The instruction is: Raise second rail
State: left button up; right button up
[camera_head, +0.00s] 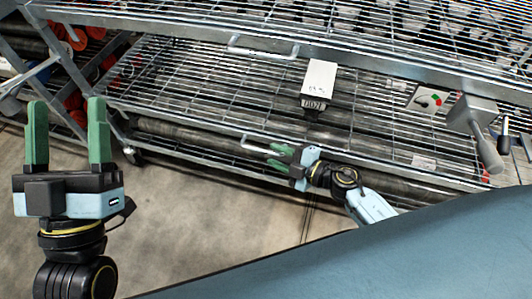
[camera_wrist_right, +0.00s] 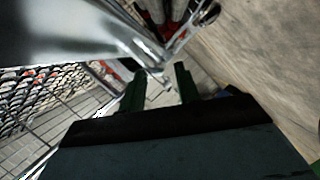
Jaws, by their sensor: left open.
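The wire rack has an upper front rail (camera_head: 200,31) with a wire handle (camera_head: 262,47), and a lower front rail (camera_head: 190,122). A second handle (camera_head: 256,139) sits on the lower rail. My right gripper (camera_head: 270,155) is at this lower handle, its fingers pointing left. In the right wrist view, its two fingers (camera_wrist_right: 160,88) stand apart with bright metal just beyond and partly between the tips; contact is unclear. My left gripper (camera_head: 68,103) is open and empty, fingers up, over the floor to the left of the lower handle.
A grey box with a lever (camera_head: 475,120) and a red-green switch panel (camera_head: 431,100) are at the right. Dark cores lie on the shelves. Concrete floor (camera_head: 190,220) is clear at lower left.

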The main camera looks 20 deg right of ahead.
aim_at(271, 153)
pick_arm(q)
jog(key=shift+s+a+r+t+h+b, duration=0.2)
jog(key=shift+s+r+t+b, duration=0.1)
jog(key=shift+s+t, duration=0.25)
jog(key=shift+s+a+r+t+h+b, duration=0.1)
jog(key=shift+s+r+t+h+b, duration=0.2)
jog(key=shift+t, duration=0.35)
pick_arm(e)
jog(key=shift+x, duration=2.1)
grip_shut()
